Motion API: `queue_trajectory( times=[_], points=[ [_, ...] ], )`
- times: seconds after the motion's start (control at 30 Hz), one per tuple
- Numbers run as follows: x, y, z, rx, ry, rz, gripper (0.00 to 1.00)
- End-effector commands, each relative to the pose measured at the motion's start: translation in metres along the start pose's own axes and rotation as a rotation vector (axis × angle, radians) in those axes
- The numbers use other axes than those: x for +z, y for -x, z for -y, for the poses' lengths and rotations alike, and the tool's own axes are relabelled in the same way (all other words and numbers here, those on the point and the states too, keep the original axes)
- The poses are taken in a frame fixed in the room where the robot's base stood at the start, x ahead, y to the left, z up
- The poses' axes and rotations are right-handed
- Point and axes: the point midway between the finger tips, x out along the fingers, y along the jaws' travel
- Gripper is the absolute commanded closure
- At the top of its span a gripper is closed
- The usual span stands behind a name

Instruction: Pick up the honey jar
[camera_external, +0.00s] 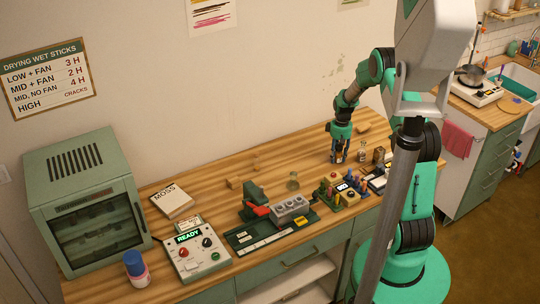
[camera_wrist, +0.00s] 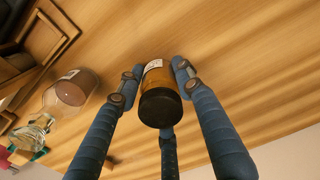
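In the wrist view an amber jar (camera_wrist: 158,80) with a black lid and a white label lies in the middle of the picture, lid toward the camera. I take it to be the honey jar. My gripper (camera_wrist: 158,70) has its blue fingers around the jar, one on each side and one behind its lower end. Narrow gaps show between the side fingertips and the jar; firm contact is not visible. In the external view my gripper (camera_external: 340,157) points down low over the back right of the table. The jar cannot be made out there.
The wooden table (camera_external: 220,175) has bare room behind the device row. A green oven (camera_external: 85,195) stands far left.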

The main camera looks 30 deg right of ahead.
Motion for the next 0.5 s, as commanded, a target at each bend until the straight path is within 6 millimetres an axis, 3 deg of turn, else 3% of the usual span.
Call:
queue_trajectory(
  times=[0.5],
  points=[
    [-0.0003,0.0074,-0.0002,0.000,0.000,-0.001,0.94]
  ],
)
